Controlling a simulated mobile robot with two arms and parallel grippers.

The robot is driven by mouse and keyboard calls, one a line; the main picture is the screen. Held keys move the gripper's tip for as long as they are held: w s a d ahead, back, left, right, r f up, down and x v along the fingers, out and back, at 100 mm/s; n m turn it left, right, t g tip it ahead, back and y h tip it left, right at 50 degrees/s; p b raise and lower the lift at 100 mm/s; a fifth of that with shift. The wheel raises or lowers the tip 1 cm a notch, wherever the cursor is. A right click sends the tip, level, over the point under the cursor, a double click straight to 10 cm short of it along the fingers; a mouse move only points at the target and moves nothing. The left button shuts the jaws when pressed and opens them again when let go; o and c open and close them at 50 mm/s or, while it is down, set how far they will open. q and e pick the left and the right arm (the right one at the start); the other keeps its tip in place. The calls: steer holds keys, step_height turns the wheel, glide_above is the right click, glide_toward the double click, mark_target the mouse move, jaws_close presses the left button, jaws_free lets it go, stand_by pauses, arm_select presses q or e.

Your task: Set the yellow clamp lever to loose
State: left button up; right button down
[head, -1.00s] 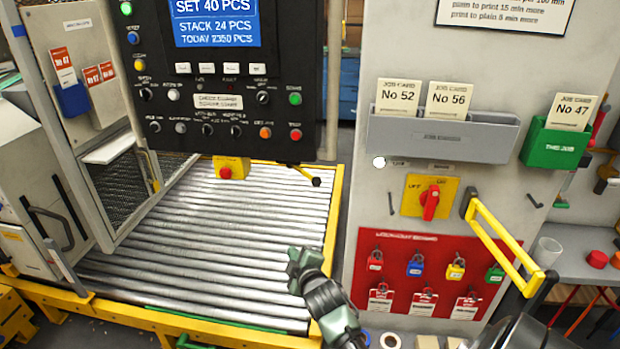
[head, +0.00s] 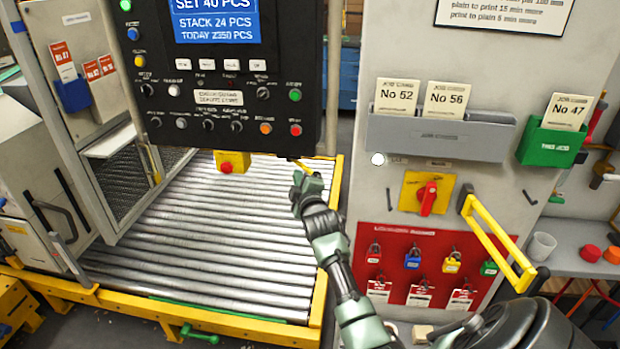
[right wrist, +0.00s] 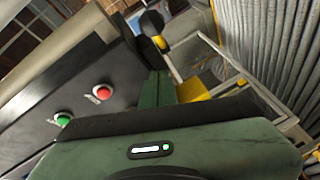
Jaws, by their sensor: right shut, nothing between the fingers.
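A thin yellow lever (head: 302,166) sticks out at the lower right corner of the black control panel in the head view; I take it for the clamp lever. Its outer end is close to my right gripper (head: 298,184), which is shut and empty just below it. Whether they touch I cannot tell. In the right wrist view, my right gripper (right wrist: 152,42) points up past the panel, with a small patch of yellow by its tips. No loose or tight marking is readable. My left gripper is not in view.
The black panel (head: 215,75) with buttons and knobs hangs close above. A yellow stop box (head: 231,162) is under it. The roller conveyor (head: 200,240) lies below. A grey cabinet with a red rotary switch (head: 427,198) and a yellow bar handle (head: 497,240) stands right.

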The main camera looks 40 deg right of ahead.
steer(key=d, duration=0.1)
steer(key=d+f, duration=0.1)
steer(key=s+d, duration=0.1)
steer(key=shift+d+f+p, duration=0.15)
steer(key=shift+f+p, duration=0.1)
steer(key=shift+p, duration=0.05)
